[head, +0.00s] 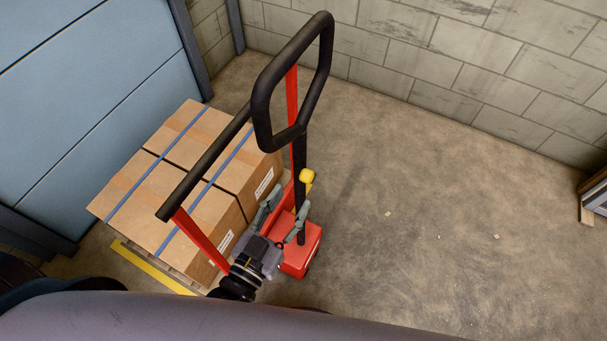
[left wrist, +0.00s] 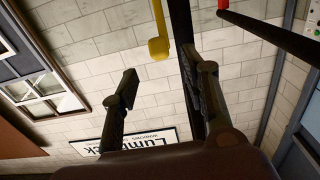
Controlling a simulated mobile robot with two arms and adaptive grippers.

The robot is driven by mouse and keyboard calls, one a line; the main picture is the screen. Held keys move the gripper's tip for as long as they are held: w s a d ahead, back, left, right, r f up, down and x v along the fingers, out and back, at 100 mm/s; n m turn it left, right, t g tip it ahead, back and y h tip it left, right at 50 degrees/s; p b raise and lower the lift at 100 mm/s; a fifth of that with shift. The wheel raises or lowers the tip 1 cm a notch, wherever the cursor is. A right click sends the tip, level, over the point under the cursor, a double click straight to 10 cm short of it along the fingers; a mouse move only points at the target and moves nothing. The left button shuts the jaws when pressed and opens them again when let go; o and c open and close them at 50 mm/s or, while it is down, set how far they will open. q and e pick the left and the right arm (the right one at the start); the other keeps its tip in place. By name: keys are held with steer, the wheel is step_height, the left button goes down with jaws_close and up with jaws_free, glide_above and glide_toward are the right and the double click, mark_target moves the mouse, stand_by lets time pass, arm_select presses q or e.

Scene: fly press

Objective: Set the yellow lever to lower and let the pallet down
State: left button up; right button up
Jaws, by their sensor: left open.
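The yellow lever (head: 307,177) sits on the black tiller post of the red pallet jack (head: 302,259), below the black loop handle (head: 262,105). My left gripper (head: 285,205) is open, just below and to the left of the lever in the head view. In the left wrist view the lever's yellow knob (left wrist: 158,48) is ahead of the open left gripper (left wrist: 168,82), with the black post to its right. The fingers appear apart from the knob. The pallet with strapped cardboard boxes (head: 180,190) is left of the post; the forks are hidden. My right gripper is not in view.
Yellow floor marking (head: 150,267) runs beside the boxes. A blue panelled wall (head: 90,90) stands on the left and a grey block wall (head: 450,60) behind. The concrete floor (head: 420,220) right of the jack is mostly clear, with small scraps.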

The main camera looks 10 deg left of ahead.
mark_target(303, 180)
arm_select(q)
steer(key=p+x, duration=0.1)
steer(key=x, duration=0.6)
steer(key=shift+s, duration=0.1)
steer(key=shift+c, duration=0.6)
steer(key=shift+f, duration=0.1)
jaws_close()
